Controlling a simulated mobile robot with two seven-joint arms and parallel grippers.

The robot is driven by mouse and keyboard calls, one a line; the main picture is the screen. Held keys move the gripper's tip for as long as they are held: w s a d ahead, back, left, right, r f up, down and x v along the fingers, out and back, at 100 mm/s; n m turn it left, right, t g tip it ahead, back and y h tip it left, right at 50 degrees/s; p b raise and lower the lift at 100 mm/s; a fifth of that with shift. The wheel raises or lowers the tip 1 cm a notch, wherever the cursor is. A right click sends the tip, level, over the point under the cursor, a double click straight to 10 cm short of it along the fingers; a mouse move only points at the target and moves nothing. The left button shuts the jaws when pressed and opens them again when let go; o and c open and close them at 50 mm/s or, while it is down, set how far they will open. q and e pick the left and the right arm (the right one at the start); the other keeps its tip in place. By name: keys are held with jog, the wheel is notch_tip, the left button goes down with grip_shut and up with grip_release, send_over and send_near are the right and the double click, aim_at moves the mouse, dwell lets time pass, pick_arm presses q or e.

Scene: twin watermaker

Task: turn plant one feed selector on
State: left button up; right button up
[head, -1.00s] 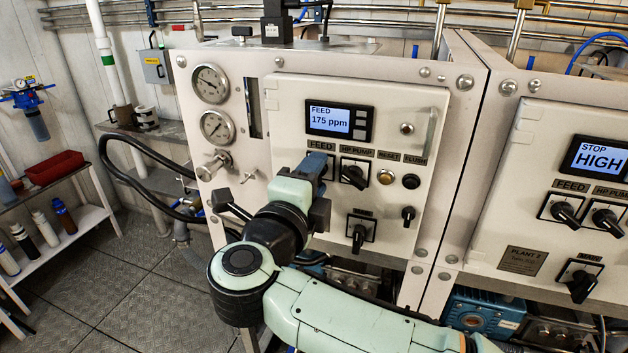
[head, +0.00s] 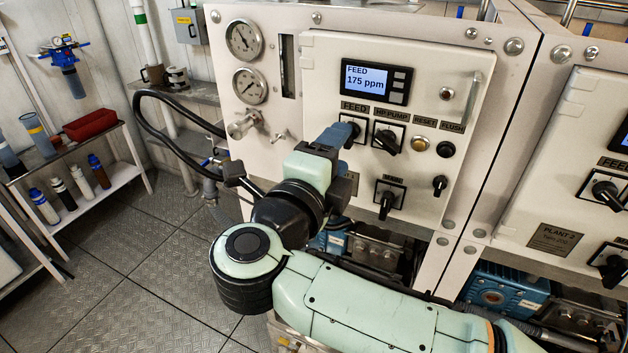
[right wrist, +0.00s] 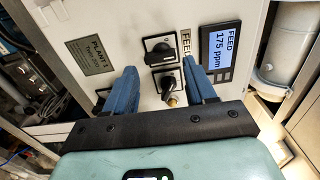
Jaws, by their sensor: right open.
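The plant one feed selector (head: 352,128) is a dark knob on a square plate under the FEED label (head: 355,106) on the white panel. My gripper partly covers it in the head view. My right gripper (head: 342,134) is in front of it, with blue fingers. In the right wrist view the fingers (right wrist: 159,66) are apart and empty, and the feed selector (right wrist: 160,49) shows just beyond the fingertips. I cannot tell whether they touch it. The display (head: 377,80) reads FEED 175 ppm. My left gripper is not in view.
The HP pump selector (head: 388,138) sits close to the right of the feed selector. The main selector (head: 387,200), reset button (head: 421,144) and flush knob (head: 446,149) are nearby. Gauges (head: 244,40) are at left. The plant 2 panel (head: 555,190) stands at right.

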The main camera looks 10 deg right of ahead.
jog(key=v, duration=0.9)
jog(key=shift+s+a, duration=0.1)
